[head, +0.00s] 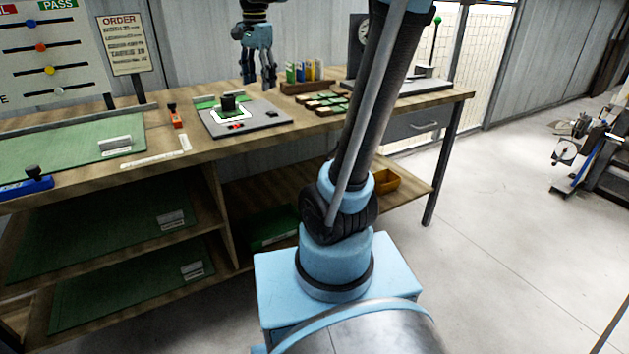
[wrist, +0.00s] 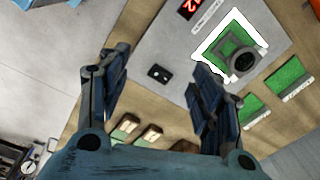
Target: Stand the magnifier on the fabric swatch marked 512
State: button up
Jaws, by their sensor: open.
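The magnifier (head: 229,102) is a dark upright piece with a square grey base. The wrist view shows the magnifier (wrist: 243,62) from above, overlapping the patch's corner. Green swatches lie beside the panel, two showing in the wrist view (wrist: 290,78) (wrist: 253,110); their labels are too small to read, so I cannot tell which is 512. My gripper (head: 258,82) is open and empty above the panel, right of the magnifier; its fingers (wrist: 160,85) are spread.
A red display (wrist: 188,8) is partly cut off. More swatches (head: 326,103) lie right of the panel, before a wooden rack of coloured cards (head: 305,84). An orange item (head: 175,117) stands left.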

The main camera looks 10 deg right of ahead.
jog(key=s+d+f+n, duration=0.5)
jog(key=s+d+f, duration=0.1)
jog(key=s+f, duration=0.5)
jog(key=s+d+f+n+t, duration=0.1)
jog(key=s+d+f+n, duration=0.4)
jog(key=s+f, duration=0.6)
notch_tip(320, 180, down, 2)
jog(key=shift+s+d+f+t, duration=0.2)
jog(key=shift+d+t, duration=0.1)
jog(key=shift+d, duration=0.15)
